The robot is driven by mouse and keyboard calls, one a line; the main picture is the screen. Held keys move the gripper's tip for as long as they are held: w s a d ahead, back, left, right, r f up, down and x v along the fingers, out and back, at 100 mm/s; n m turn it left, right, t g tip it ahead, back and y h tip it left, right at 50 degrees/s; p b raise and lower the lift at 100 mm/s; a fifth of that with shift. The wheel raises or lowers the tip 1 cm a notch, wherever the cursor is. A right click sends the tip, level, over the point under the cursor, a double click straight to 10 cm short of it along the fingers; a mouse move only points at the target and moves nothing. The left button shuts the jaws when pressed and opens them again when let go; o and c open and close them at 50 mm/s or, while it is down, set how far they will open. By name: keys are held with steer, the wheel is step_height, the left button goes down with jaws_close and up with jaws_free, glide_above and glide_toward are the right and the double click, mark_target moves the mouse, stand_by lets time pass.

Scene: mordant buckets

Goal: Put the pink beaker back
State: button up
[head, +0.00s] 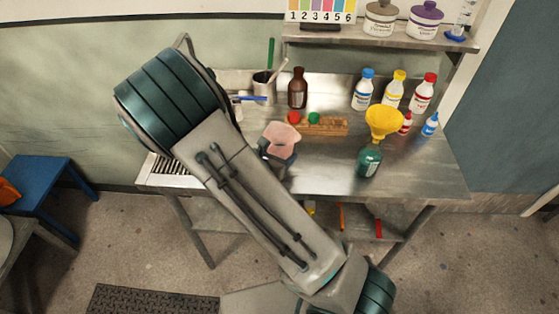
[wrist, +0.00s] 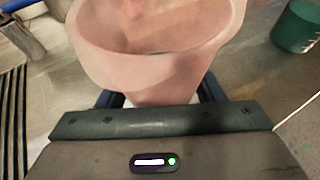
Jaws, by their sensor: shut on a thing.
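The pink beaker (head: 281,137) is held by my gripper (head: 277,158) over the front left part of the metal bench. In the wrist view the pink beaker (wrist: 150,62) fills the top middle, with its open mouth facing up and toward the camera. My gripper (wrist: 160,100) is shut on its lower part, one dark finger on each side. The beaker looks empty, apart from a faint darker patch inside. Its base is hidden by the gripper, and I cannot tell the exact gap to the bench.
A wooden rack (head: 318,127) with red and green caps is just behind. A brown bottle (head: 298,88), a cup of tools (head: 263,88) and several capped bottles line the back. The bench's front middle is bare.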

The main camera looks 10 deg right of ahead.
steer(key=shift+a+f+b, duration=0.1)
steer(key=shift+f+b, duration=0.6)
steer(key=shift+f, duration=0.75)
steer(key=shift+f, duration=0.2)
steer(key=o, duration=1.2)
